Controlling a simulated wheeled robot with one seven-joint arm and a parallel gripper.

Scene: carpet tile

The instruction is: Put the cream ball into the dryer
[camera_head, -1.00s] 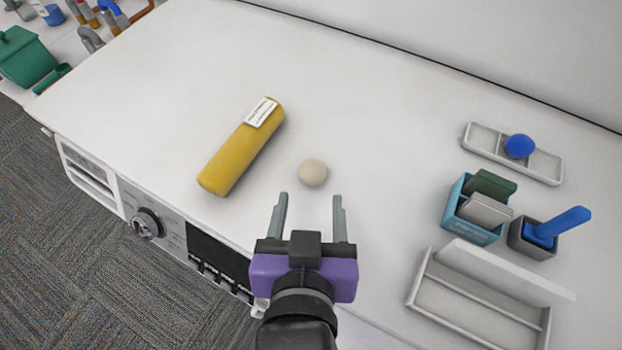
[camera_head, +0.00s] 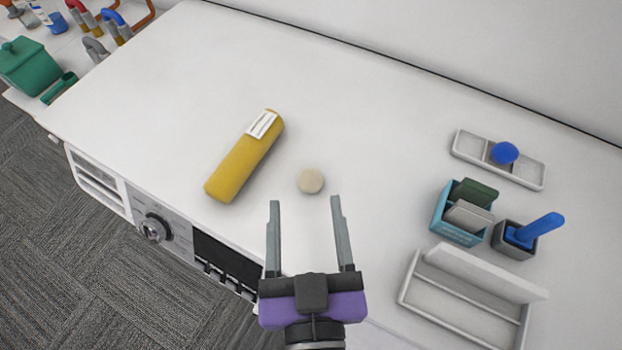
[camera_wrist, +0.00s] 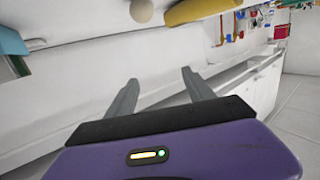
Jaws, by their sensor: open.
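The cream ball (camera_head: 310,181) rests on the white top of the dryer, just right of a yellow cylinder. It also shows at the top of the wrist view (camera_wrist: 141,11). My gripper (camera_head: 305,202) is open and empty, its two grey fingers pointing toward the ball, which appears just past the fingertips in the head view. The wrist view shows nothing between the fingers (camera_wrist: 158,83). The dryer (camera_head: 180,240) has its front panel with a round knob and dark display facing the carpet. Its door is not visible in these frames.
The yellow cylinder (camera_head: 244,158) with a white label lies left of the ball. At right are a tray (camera_head: 530,175) with a blue ball, a teal box (camera_head: 446,220), a grey cup (camera_head: 513,246) and an open white box (camera_head: 460,309). The surface behind the ball is clear.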

